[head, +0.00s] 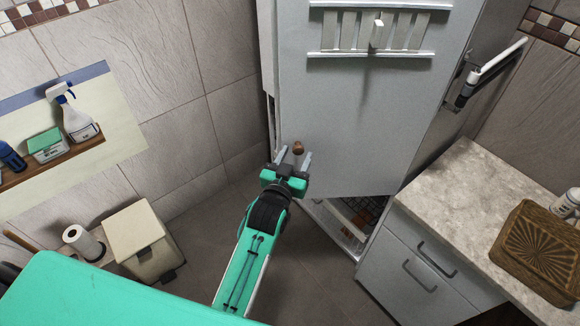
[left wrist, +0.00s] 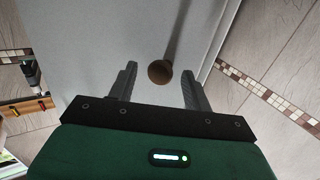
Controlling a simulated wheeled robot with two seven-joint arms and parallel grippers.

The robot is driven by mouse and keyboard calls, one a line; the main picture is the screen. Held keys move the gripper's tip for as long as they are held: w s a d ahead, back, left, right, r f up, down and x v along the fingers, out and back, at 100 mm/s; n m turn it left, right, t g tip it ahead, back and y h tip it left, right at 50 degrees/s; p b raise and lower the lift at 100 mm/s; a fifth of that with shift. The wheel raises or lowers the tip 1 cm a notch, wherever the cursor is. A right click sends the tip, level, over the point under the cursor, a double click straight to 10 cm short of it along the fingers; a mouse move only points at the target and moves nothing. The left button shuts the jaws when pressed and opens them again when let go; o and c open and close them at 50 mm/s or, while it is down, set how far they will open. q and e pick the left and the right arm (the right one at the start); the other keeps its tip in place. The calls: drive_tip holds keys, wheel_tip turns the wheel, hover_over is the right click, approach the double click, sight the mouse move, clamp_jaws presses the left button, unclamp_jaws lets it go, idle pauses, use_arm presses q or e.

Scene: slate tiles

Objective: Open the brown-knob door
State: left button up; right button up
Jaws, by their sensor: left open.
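The brown knob (head: 298,147) is a small round knob on the lower left part of a pale grey door (head: 345,125). My left gripper (head: 293,156) is open at the knob, with one finger on each side of it. In the left wrist view the knob (left wrist: 160,72) sits between the two fingertips (left wrist: 159,68), with space on both sides, so the fingers are not closed on it. Below the door's bottom edge, part of the cabinet's inside (head: 350,215) shows. How far the door stands from its frame is hard to tell. My right gripper is not in view.
A grey counter with drawers (head: 425,265) stands at the right, bearing a carved wooden box (head: 540,245). A white bar (head: 497,62) is on the right wall. A pedal bin (head: 140,240) and paper roll (head: 82,240) stand at lower left. The floor left of the door is clear.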

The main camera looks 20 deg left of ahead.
use_arm(q)
drive_tip(key=s+a+b, duration=0.1)
drive_tip(key=s+b, duration=0.3)
drive_tip(key=s, duration=0.9)
drive_tip(key=shift+s, duration=0.3)
drive_tip(key=shift+c, duration=0.2)
